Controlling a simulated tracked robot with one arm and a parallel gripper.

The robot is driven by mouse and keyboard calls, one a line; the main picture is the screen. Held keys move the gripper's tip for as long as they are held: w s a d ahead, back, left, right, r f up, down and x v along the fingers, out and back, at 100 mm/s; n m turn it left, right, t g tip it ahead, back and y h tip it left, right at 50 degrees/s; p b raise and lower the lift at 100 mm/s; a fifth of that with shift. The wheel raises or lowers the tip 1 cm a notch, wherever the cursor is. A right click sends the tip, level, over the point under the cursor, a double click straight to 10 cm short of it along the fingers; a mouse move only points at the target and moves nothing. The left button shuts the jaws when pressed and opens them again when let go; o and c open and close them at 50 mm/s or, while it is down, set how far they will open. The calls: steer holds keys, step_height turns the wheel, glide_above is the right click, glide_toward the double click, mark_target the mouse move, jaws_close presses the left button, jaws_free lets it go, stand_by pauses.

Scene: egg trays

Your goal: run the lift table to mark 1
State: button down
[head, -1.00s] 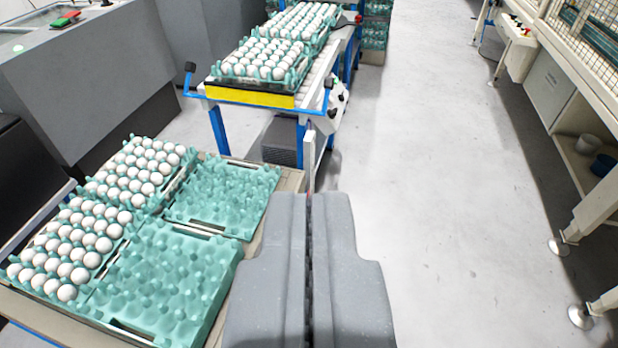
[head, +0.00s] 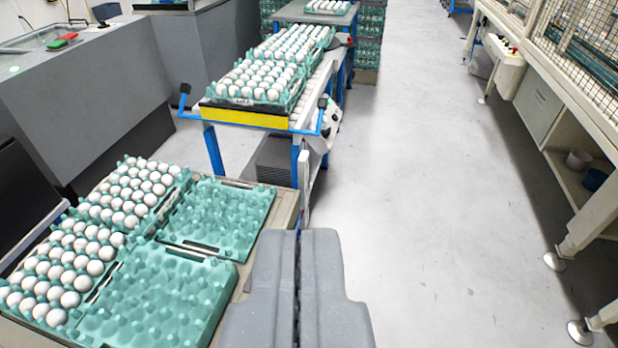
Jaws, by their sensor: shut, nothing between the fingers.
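A blue-framed table (head: 243,118) with a yellow front edge and blue side handles stands ahead, left of the picture's middle. It looks like the lift table. Two green trays of white eggs (head: 262,78) sit on its top, one behind the other. A white panel with dark knobs (head: 330,118) is on its right side; its details and any marks are too small to read. My gripper (head: 298,240) is shut and empty at the bottom middle, nearer than this table and apart from it.
A near table (head: 287,205) at lower left bears egg-filled trays (head: 75,258) and empty green trays (head: 218,212). Grey machine housing (head: 100,90) stands left. A bench with mesh (head: 545,100) stands right. The floor (head: 425,190) between is clear.

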step_height(320, 180, up, 16)
steer(key=p, duration=1.5)
steer(key=shift+f, duration=0.15)
